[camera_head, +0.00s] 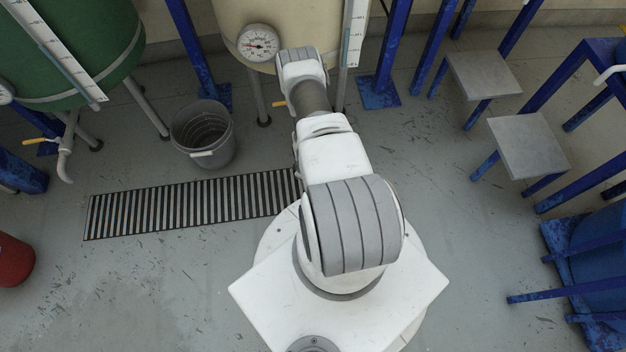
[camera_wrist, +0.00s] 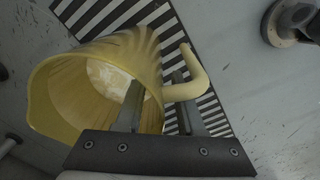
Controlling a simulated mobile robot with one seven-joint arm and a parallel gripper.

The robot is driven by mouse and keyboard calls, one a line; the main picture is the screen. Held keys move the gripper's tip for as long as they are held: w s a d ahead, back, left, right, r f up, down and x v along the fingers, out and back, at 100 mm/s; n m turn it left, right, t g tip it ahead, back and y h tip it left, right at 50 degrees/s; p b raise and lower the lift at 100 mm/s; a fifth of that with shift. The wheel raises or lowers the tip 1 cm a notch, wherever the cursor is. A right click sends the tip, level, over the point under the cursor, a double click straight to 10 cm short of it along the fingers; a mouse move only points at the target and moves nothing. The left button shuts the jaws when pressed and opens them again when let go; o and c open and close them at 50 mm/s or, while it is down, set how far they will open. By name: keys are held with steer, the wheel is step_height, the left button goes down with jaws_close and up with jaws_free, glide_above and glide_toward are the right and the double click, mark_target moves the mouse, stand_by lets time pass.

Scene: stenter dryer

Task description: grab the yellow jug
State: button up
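The yellow jug (camera_wrist: 84,88) shows in the wrist view with its open mouth toward the camera and a pale patch inside. Its curved handle (camera_wrist: 196,72) sticks out on the right. My gripper (camera_wrist: 157,85) is at the jug's handle side with its two fingers apart. The left finger overlaps the jug's mouth. The right finger passes behind the handle, its tip showing inside the loop. The jug's wall lies between the fingers; I cannot tell whether either finger touches it. In the head view, I see neither the jug nor my gripper; my arm covers that area.
A striped floor grate (camera_head: 180,205) lies left of my base. A grey bucket (camera_head: 203,135) stands behind it. The cream tank (camera_head: 290,20) with a dial gauge (camera_head: 258,43) is at the back. Steps (camera_head: 527,147) and blue frames stand at right. A red container (camera_head: 12,260) is at left.

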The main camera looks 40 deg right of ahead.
jaws_close()
stand_by(1.2)
